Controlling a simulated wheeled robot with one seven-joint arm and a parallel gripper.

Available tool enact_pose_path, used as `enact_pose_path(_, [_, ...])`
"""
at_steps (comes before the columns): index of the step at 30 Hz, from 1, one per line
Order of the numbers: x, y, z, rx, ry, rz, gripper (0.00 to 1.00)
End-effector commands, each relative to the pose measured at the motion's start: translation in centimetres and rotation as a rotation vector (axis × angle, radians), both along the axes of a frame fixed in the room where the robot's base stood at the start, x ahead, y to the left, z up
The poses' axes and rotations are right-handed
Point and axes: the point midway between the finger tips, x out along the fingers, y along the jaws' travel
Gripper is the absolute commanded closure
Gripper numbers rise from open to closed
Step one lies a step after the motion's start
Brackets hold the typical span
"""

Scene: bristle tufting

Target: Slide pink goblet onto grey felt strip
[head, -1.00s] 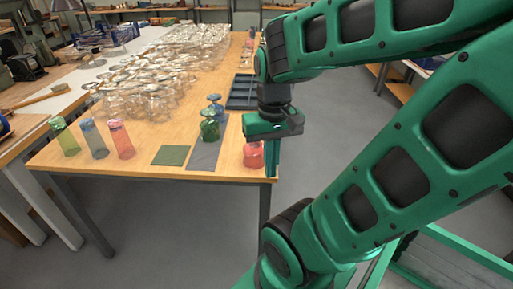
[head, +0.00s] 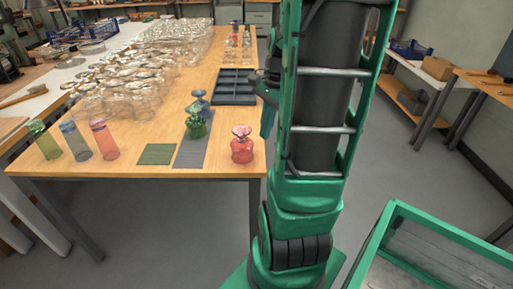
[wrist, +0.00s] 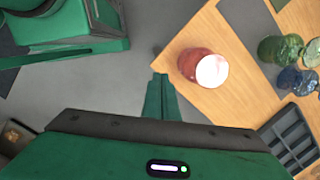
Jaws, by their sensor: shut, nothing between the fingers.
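The pink goblet (head: 242,150) stands upright near the table's front right corner, to the right of the grey felt strip (head: 190,156) with bare wood between them. In the wrist view the goblet (wrist: 193,65) shows from above, with a pale bright top. A green goblet (head: 195,123) and a blue goblet (head: 201,104) stand on the strip. My gripper (head: 267,122) is right of the pink goblet, partly hidden by my arm. In the wrist view my gripper (wrist: 160,80) is shut and empty, apart from the goblet, over the floor beside the table edge.
A green felt square (head: 156,154) lies left of the strip. Green, blue and pink tumblers (head: 104,139) stand further left. A dark compartment tray (head: 234,87) lies behind the pink goblet. Many clear glasses (head: 125,85) crowd the table's back left. Floor is open right of the table.

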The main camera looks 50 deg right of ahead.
Motion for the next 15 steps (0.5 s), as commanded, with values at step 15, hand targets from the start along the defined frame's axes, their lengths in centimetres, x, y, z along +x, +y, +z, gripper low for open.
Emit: enact_pose_path(15, [0.9, -8.4, -3.6, 0.141, -0.011, -0.622, 1.0])
